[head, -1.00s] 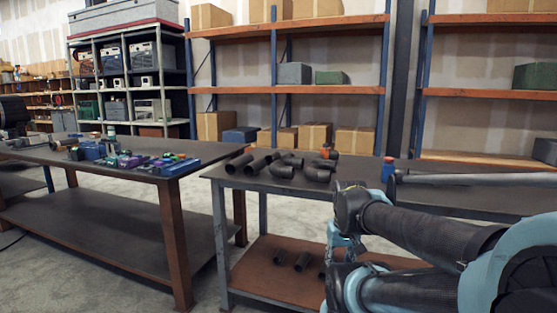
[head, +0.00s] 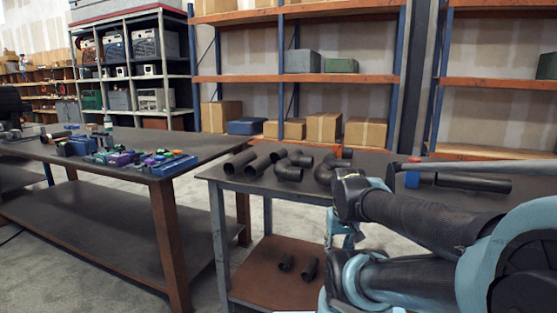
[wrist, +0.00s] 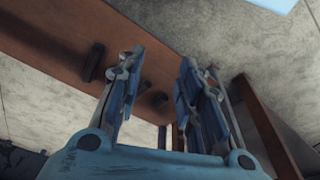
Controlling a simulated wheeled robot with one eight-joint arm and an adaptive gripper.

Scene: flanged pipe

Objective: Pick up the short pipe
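I cannot tell which one is meant. In the wrist view my gripper (wrist: 160,65) is open, its two fingers apart with nothing between them. Dark pipe pieces show beyond it, one of them left of the fingers (wrist: 93,62), on a brown surface. My arm hides part of the table in the head view.
Curved pipes (head: 288,172) lie right of the straight ones on the dark tabletop (head: 225,178). A long pipe (head: 475,184) lies farther right. Another table (head: 130,170) with coloured parts stands at left, with a floor gap between. Shelving (head: 290,78) stands behind.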

